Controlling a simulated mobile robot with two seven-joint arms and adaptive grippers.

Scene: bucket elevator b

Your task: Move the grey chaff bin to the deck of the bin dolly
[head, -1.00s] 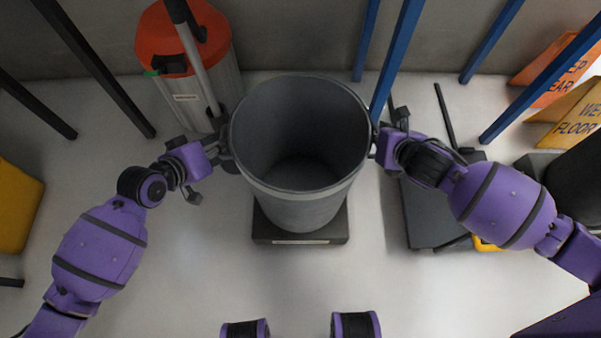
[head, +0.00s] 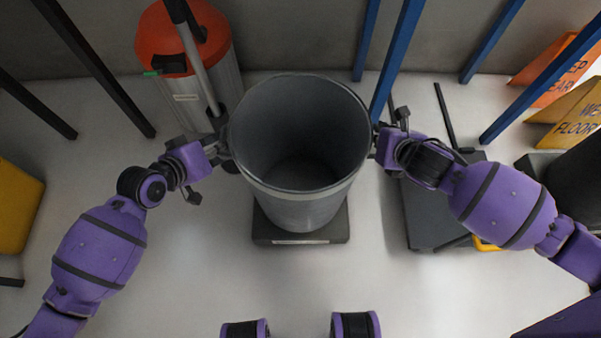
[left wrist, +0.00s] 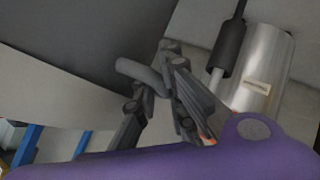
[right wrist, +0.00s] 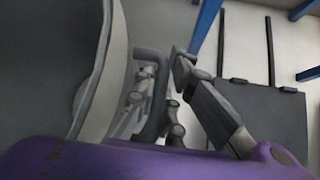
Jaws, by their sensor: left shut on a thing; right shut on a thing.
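The grey chaff bin (head: 300,195) is upright and open-topped in the middle of the head view, over a low dark platform (head: 300,238). I cannot tell whether its base touches the platform. My left gripper (head: 226,150) is shut on the bin's left handle, a grey loop in the left wrist view (left wrist: 143,75). My right gripper (head: 377,147) is shut on the right handle, seen in the right wrist view (right wrist: 152,95). What looks like the bin dolly, with a dark flat deck (head: 428,228), stands right of the bin, partly under my right arm.
A steel canister with a red-orange top (head: 187,80) stands behind left of the bin. Blue posts (head: 396,60) rise behind it. Wet-floor signs (head: 575,115) stand at the far right, a yellow object (head: 18,205) at the left edge. The floor in front is clear.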

